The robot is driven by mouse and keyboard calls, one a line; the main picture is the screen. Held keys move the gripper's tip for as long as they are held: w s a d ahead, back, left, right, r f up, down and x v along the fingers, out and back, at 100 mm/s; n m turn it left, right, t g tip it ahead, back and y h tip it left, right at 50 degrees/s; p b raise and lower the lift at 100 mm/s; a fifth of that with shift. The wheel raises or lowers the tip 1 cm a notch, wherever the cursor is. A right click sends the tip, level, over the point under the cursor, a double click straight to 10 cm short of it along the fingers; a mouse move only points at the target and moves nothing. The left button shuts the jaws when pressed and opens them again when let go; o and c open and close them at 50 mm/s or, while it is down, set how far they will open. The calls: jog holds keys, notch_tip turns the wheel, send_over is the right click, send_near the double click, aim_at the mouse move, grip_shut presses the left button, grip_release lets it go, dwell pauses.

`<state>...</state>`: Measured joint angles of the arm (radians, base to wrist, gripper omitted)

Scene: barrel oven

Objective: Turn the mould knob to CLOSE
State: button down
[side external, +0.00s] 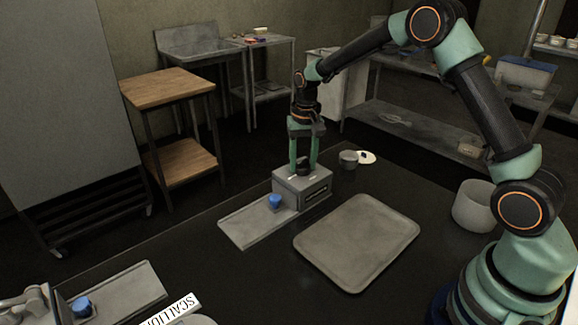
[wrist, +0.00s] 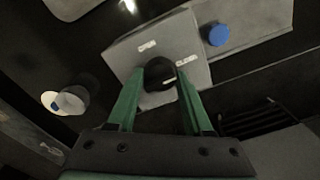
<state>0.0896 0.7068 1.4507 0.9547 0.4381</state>
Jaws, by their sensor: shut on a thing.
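The mould is a grey box (side external: 316,186) on the dark worktop, with a black knob (wrist: 159,72) on its top.
A grey plate (side external: 245,228) with a blue cap (side external: 274,202) adjoins the box. A flat tray (side external: 358,243) lies in front. A small grey cup (side external: 348,159) and a white disc (side external: 367,157) stand behind. A white bowl (side external: 474,206) is at right.

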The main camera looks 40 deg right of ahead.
aim_at(305, 161)
jog(key=shift+d+m, duration=0.25)
jog(key=shift+m, duration=0.25)
jog(key=c, duration=0.5)
grip_release()
jog(key=shift+c, duration=0.2)
jog(key=shift+o, duration=1.2)
jog(key=shift+a, duration=0.1)
jog(key=shift+r, duration=0.15)
notch_tip(305, 161, up, 12)
jog(key=shift+s, duration=0.25)
